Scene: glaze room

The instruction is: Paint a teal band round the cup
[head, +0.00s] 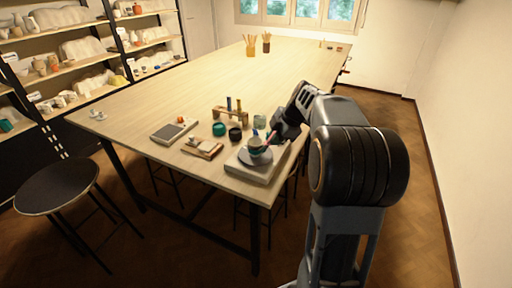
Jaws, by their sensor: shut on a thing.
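The small cup (255,142) stands upright on a round grey turntable (247,159), on top of a pale square block near the table's front right corner. Something teal shows at the cup's lower part, but it is too small to tell how far round it goes. My gripper (271,138) is just right of the cup, shut on a thin reddish brush (268,141) whose end reaches the cup's side. Whether the tip touches is too small to tell. A teal pot (219,129) and a dark pot (235,134) stand left of the cup.
A wooden rack (230,115) with upright tools and a pale green cup (260,121) stand behind. A grey board (174,131) and a small wooden tray (202,149) lie left. The long table's middle is clear. A black stool (57,186) stands at left.

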